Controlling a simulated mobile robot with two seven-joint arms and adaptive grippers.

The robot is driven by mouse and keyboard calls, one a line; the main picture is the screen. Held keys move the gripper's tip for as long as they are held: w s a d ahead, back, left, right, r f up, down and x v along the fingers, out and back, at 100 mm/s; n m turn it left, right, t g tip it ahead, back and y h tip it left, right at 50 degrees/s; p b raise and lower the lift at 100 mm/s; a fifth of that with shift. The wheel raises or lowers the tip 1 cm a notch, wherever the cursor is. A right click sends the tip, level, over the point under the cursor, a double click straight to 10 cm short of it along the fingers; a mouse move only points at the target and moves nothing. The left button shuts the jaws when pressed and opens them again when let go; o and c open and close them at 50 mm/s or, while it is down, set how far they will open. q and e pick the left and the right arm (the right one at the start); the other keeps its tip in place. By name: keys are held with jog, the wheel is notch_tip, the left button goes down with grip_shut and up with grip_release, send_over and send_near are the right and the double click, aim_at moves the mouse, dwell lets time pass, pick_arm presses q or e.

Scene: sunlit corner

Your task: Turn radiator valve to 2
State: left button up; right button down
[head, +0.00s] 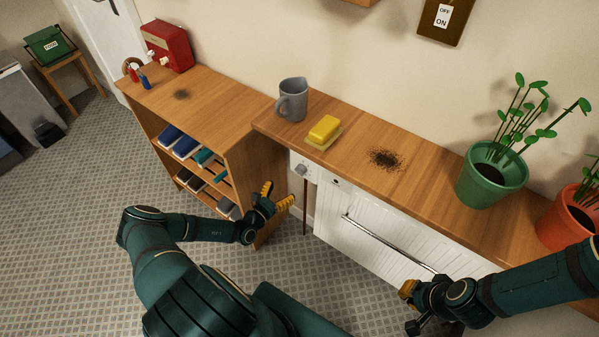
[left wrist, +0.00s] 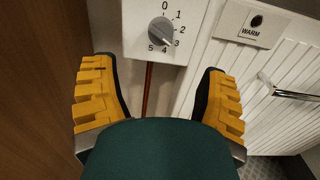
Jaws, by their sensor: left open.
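The radiator valve is a grey round knob (left wrist: 161,31) on a white plate, ringed by the numbers 0 to 5. Its pale pointer mark faces down and right, around 3 to 4; I cannot tell exactly. In the head view the knob (head: 301,170) sits at the left end of the white radiator (head: 375,236), under the shelf. My left gripper (head: 276,194) is open and empty, left of and below the knob. In the left wrist view its yellow fingers (left wrist: 157,72) are apart, below the knob. My right gripper (head: 408,304) is low by the radiator's right part, its jaws unclear.
A wooden shoe rack (head: 225,110) stands left. A rail (head: 385,242) crosses the radiator front. A WARM label (left wrist: 250,31) is right of the knob.

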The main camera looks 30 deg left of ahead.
aim_at(298, 173)
pick_arm(q)
jog(key=w, duration=0.3)
jog(key=w+b, duration=0.1)
jog(key=w, duration=0.3)
jog(key=w+d+b, duration=0.1)
jog(key=w, duration=0.3)
jog(key=c, duration=1.2)
